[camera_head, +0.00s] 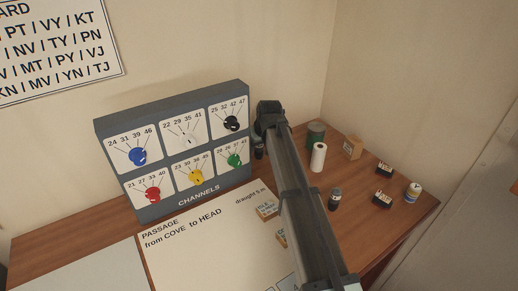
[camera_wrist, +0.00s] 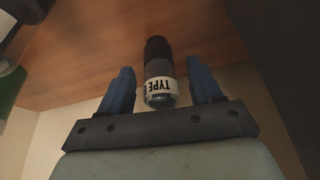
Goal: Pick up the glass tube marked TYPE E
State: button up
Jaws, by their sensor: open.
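In the wrist view a dark grey glass tube (camera_wrist: 159,68) with a black cap and a white band stands between the fingers of my gripper (camera_wrist: 162,74). The band reads TYPE, upside down; the letter after it is only partly visible. The two blue fingers are open, one on each side, with a visible gap to the tube. In the head view my arm hides most of the gripper beside the channels panel. A small dark cylinder (camera_head: 259,150) shows just below it; I cannot tell for sure that it is the same tube.
The grey channels panel (camera_head: 176,152) with coloured knobs stands left of my arm.

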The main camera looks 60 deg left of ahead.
jog(key=shift+f, duration=0.15)
jog(key=shift+c, duration=0.3)
jog(key=c, duration=1)
